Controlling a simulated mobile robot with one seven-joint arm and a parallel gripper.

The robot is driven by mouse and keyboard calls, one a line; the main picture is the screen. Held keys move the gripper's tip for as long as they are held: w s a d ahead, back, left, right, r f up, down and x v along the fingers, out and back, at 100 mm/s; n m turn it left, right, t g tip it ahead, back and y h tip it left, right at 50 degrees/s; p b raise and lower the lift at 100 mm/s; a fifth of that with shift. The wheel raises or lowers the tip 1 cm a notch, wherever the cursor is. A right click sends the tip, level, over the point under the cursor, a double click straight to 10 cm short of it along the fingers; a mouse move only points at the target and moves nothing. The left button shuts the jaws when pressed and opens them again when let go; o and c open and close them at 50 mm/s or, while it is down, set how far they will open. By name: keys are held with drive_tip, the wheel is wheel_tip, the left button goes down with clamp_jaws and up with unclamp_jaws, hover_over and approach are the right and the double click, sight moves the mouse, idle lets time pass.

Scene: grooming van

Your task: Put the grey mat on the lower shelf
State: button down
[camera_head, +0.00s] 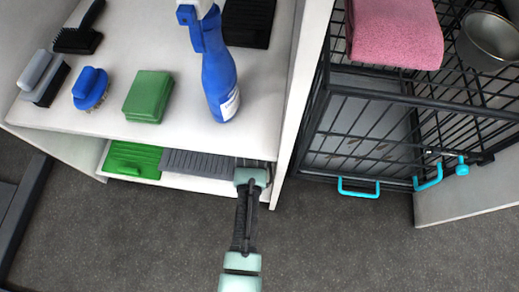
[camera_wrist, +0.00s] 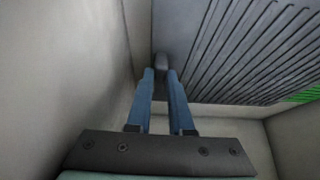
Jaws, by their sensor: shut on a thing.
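The grey ribbed mat (camera_head: 212,163) is inside the lower shelf (camera_head: 200,184), to the right of a green ribbed mat (camera_head: 131,158). My gripper (camera_head: 255,165) reaches into the right end of the lower shelf at the mat's right edge. In the wrist view the gripper's blue fingers (camera_wrist: 161,75) are closed around a dark, rounded part next to the grey mat (camera_wrist: 235,45). Whether the mat rests fully on the shelf or is slightly raised, I cannot tell. The mat's back is hidden by the upper shelf.
The upper shelf (camera_head: 170,115) holds brushes, a green block (camera_head: 148,96) and a blue spray bottle (camera_head: 218,75). A white side panel (camera_head: 297,110) stands close on the right. A black wire cage (camera_head: 370,125) with a pink towel (camera_head: 395,30) and metal bowl (camera_head: 490,40) is beyond it.

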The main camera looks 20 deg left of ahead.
drive_tip(key=shift+w+a, duration=0.1)
drive_tip(key=shift+w, duration=0.25)
drive_tip(key=shift+w+f+b, duration=0.2)
drive_tip(key=shift+f+b, duration=0.05)
drive_tip(key=shift+b, duration=0.4)
wheel_tip(320, 180, down, 3)
drive_tip(key=b, duration=0.3)
drive_tip(key=shift+s, duration=0.1)
drive_tip(key=shift+r, duration=0.1)
drive_tip(key=c, duration=0.8)
unclamp_jaws()
